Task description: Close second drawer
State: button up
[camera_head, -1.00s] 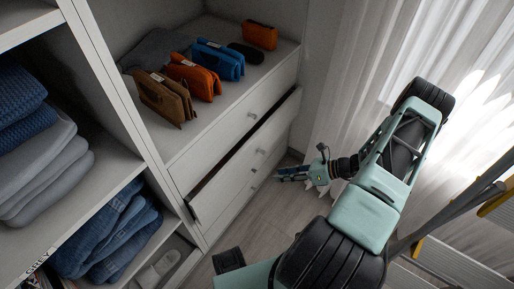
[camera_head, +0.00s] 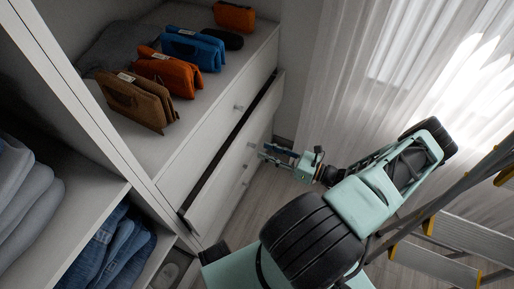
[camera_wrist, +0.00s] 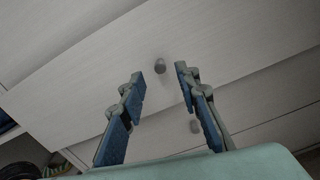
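The second drawer (camera_head: 228,166) is pulled out a little, and a dark gap shows along its top edge under the closed top drawer (camera_head: 208,137). Its front also fills much of the wrist view (camera_wrist: 90,90), with a small round knob (camera_wrist: 160,66) on it. My gripper (camera_head: 264,152) is in front of the drawer front, near its knob (camera_head: 251,145). In the wrist view my gripper (camera_wrist: 160,78) has its two blue-padded fingers spread apart, with the knob just beyond and between the tips. Nothing is held. Whether a fingertip touches the drawer cannot be told.
A lower drawer knob (camera_head: 244,183) shows below. Brown, orange and blue pouches (camera_head: 138,100) stand on the cabinet top. Folded jeans (camera_head: 108,252) lie in the left cubby. A stepladder (camera_head: 440,262) stands at the right, by white curtains (camera_head: 370,70).

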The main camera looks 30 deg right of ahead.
jog(key=shift+x, duration=2.25)
jog(key=shift+c, duration=0.2)
grip_shut()
